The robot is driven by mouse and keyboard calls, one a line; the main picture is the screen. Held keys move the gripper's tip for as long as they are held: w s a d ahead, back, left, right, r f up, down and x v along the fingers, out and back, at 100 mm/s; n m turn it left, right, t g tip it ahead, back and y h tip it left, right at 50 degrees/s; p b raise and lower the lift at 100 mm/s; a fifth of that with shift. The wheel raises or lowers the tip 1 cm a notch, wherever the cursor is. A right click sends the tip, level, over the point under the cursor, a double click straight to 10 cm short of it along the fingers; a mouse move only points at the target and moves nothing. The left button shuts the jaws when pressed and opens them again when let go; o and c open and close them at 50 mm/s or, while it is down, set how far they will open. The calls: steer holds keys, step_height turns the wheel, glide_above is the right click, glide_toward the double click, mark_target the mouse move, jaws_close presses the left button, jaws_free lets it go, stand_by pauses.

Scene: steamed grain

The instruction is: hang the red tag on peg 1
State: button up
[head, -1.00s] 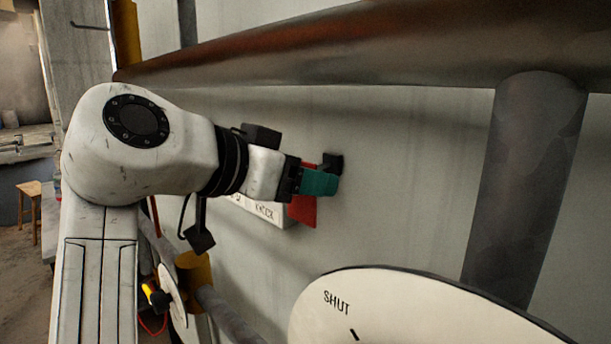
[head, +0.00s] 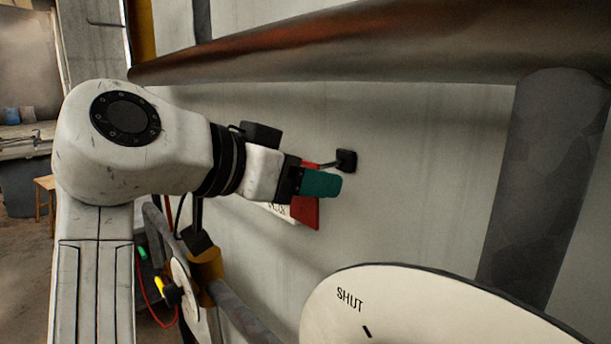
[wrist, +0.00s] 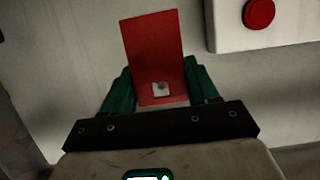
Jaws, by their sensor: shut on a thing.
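My gripper (head: 320,184) is shut on the red tag (head: 307,212), its teal fingers gripping the tag's sides. In the wrist view the tag (wrist: 153,42) stands between the fingers, with a pale hole (wrist: 161,89) near its gripper-side end. In the head view a peg with a square black base (head: 346,160) sticks out from the wall, just right of and above the gripper. Its thin rod ends close to the tag's upper edge. I cannot tell whether the rod is in the hole. No peg number is readable.
A white box (head: 279,210) on the wall is partly hidden behind the gripper. A white box with a red button (wrist: 259,12) shows in the wrist view. A thick pipe (head: 330,45) runs above, a round "SHUT" plate (head: 420,310) lies below right.

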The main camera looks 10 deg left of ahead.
steer(key=shift+s+a, duration=0.9)
steer(key=shift+s, duration=0.25)
steer(key=shift+s+a, duration=0.85)
steer(key=shift+s, duration=0.25)
